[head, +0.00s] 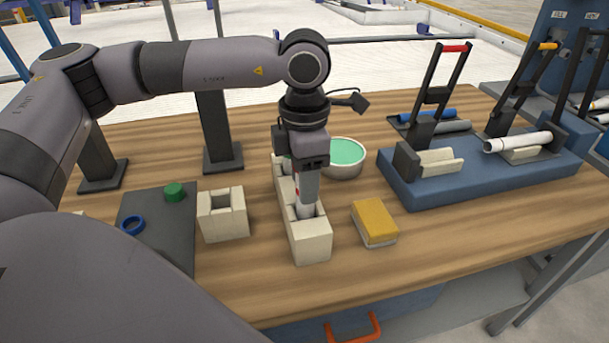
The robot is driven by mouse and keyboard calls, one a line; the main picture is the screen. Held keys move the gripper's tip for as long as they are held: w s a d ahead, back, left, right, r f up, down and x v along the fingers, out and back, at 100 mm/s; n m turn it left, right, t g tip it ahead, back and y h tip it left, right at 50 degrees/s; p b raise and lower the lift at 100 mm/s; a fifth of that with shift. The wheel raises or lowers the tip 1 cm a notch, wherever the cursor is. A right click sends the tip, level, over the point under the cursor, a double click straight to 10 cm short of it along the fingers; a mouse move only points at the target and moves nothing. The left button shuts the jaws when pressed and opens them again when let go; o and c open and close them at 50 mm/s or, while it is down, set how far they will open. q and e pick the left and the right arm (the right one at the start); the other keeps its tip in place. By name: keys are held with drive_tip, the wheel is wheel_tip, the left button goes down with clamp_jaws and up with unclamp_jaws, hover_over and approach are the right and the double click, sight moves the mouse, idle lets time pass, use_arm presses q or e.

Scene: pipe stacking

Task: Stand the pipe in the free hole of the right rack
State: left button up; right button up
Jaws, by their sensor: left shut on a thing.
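The right rack (312,248) is a long cream block with square openings, standing on the wooden table in the middle of the head view. My left gripper (307,188) points straight down over its near part and is shut on a white pipe (305,210). The pipe is upright, with its lower end at the near opening of the rack. I cannot tell how deep it sits. The gripper hides much of the pipe and the rack's middle. Something pale shows at the rack's far end, mostly hidden. My right gripper is out of view.
A shorter cream rack (222,222) stands to the left, beside a dark mat (160,220) with a green cap (175,192) and a blue ring (132,225). A yellow sponge (374,221) lies close right. A green-filled bowl (343,158) and blue fixture (470,180) stand behind and right.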

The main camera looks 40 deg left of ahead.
use_arm(q)
drive_tip(key=shift+f, duration=0.4)
drive_tip(key=o, duration=1.1)
drive_tip(key=shift+r, duration=0.1)
drive_tip(key=shift+r, duration=3.5)
